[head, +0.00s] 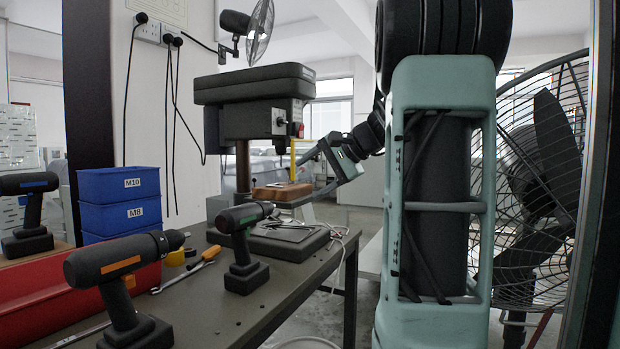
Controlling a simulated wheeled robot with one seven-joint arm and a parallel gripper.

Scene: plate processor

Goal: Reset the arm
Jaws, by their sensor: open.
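My gripper (308,179) is at the right side of the drill press (253,100), at the height of its work table. Its two fingers are spread apart and point left towards the press. A brown block (281,192) lies on the press table, just left of the fingers. I see nothing held between the fingers; whether a fingertip touches the block or table cannot be told. My arm comes in from the right, and part of it is hidden behind my own body.
Cordless drills (240,247) stand on the dark workbench (215,310). Blue bins (120,203) and a red box (35,290) are at left. Cables (338,236) lie by the press base. A large caged fan (545,180) is at right.

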